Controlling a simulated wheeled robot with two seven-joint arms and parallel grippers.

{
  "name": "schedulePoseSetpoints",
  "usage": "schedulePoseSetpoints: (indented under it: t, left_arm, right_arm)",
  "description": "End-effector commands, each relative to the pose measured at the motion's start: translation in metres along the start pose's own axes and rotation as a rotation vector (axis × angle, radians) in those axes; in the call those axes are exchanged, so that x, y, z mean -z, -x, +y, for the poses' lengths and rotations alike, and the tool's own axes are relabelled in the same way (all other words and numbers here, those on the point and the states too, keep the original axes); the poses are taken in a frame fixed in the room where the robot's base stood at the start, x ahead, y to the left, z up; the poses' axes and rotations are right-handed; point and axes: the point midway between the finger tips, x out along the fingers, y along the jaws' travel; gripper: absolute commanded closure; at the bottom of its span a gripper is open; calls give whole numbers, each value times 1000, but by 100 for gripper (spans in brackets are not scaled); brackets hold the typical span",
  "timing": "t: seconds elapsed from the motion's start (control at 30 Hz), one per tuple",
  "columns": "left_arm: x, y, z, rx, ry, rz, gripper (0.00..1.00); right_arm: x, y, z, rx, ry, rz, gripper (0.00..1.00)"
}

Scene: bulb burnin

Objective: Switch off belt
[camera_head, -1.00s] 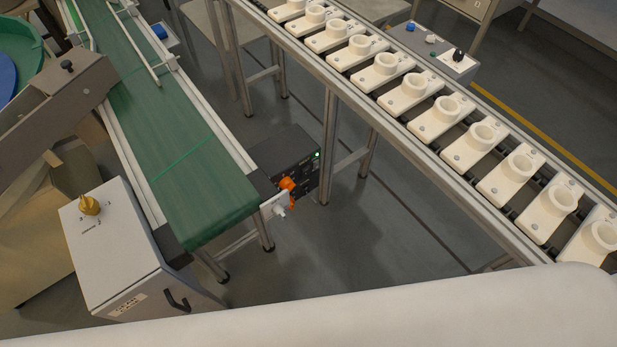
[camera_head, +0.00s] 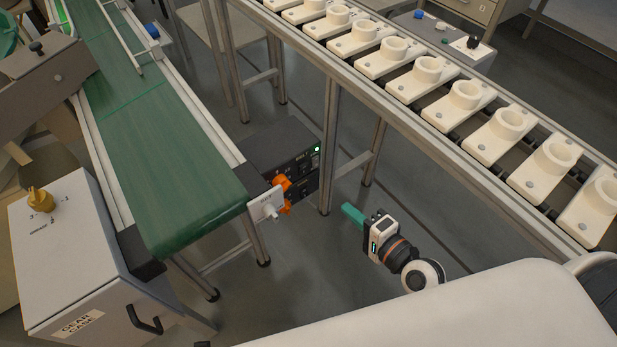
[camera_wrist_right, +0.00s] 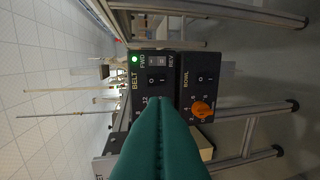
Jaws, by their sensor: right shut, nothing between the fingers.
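The black control box (camera_head: 283,146) hangs beside the end of the green belt (camera_head: 165,160). In the right wrist view its panel marked BELT (camera_wrist_right: 142,66) has a lit green lamp (camera_wrist_right: 134,59), a FWD/REV switch (camera_wrist_right: 157,61) and an O/I switch (camera_wrist_right: 156,79). The lower part of this panel is hidden behind my fingers. My right gripper (camera_head: 350,212) has teal fingers, shut and empty, and in the head view is apart from the box, to its right. In the right wrist view its fingertips (camera_wrist_right: 161,100) overlap the panel just below the O/I switch; contact is unclear. My left gripper is not in view.
A BOWL panel with an orange knob (camera_wrist_right: 203,109) adjoins the BELT panel. A white tag (camera_head: 266,205) sticks out by the belt's end. A conveyor rail (camera_head: 420,150) with white holders runs at right. A grey gear case (camera_head: 70,250) stands at lower left.

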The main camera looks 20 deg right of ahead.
Motion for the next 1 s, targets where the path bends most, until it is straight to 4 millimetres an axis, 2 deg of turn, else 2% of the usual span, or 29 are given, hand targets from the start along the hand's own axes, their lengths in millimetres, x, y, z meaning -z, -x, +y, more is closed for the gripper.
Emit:
schedulePoseSetpoints:
  t: [0.33, 0.47, 0.57, 0.87, 1.0]
  left_arm:
    - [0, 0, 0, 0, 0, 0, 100]
    - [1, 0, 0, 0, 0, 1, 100]
    - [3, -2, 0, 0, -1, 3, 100]
    - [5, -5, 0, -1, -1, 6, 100]
    - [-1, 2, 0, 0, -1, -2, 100]
  right_arm:
    - [0, -1, 2, -4, -3, 0, 100]
    - [0, -10, 2, -5, -2, -1, 100]
    - [0, -25, 3, -6, -4, -1, 100]
    - [0, -90, 2, -6, -3, -1, 100]
    - [0, -114, 8, -6, -4, 0, 100]
